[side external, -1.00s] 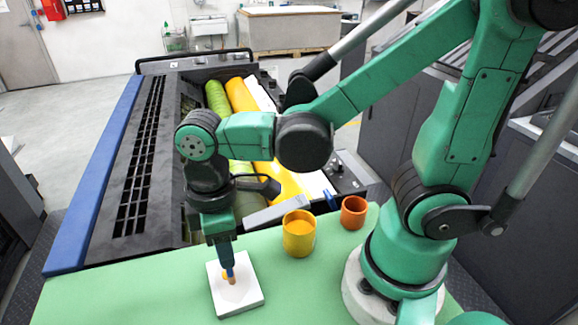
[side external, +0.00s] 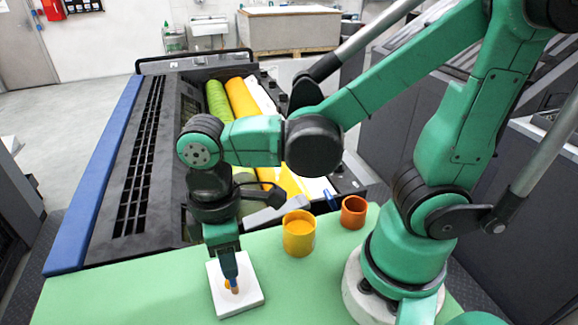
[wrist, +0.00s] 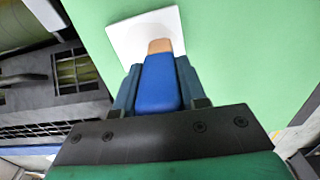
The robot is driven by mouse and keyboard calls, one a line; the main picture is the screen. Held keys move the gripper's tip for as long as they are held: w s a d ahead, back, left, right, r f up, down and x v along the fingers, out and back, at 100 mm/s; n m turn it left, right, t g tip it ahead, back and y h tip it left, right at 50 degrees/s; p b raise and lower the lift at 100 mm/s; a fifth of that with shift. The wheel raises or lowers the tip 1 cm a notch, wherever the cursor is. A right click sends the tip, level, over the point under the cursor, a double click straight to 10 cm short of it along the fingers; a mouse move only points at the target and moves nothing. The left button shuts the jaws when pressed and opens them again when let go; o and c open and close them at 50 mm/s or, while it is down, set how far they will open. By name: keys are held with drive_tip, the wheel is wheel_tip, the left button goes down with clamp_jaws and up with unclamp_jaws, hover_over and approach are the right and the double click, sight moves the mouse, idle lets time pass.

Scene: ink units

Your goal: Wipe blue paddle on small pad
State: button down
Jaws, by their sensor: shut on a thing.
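The blue paddle (wrist: 158,82) is held between the fingers of my gripper (side external: 231,268), which is shut on it. The paddle points down, and its tip (wrist: 160,46) looks orange-tan. The small pad (side external: 250,298) is a white square slab on the green table; it also shows in the wrist view (wrist: 122,38). The paddle tip is over the pad's middle and appears to touch it, though exact contact is hard to tell. A faint orange mark shows beside the tip.
A yellow pot (side external: 298,240) and an orange-brown pot (side external: 354,217) stand right of the pad, with a small blue object (side external: 331,200) near them. A black machine with coloured rollers (side external: 245,110) lies behind. The green table (side external: 120,295) is clear left of the pad.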

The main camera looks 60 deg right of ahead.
drive_tip(key=shift+w+d, duration=1.6)
drive_tip(key=shift+w, duration=0.25)
drive_tip(key=shift+r, duration=2.95)
drive_tip(key=s+a, duration=0.2)
drive_tip(key=s, duration=0.1)
drive_tip(key=s+a, duration=0.1)
drive_tip(key=a, duration=0.1)
drive_tip(key=shift+s+f, duration=0.35)
drive_tip(key=shift+s, duration=0.05)
drive_tip(key=shift+f, duration=2.2)
drive_tip(key=shift+f, duration=0.55)
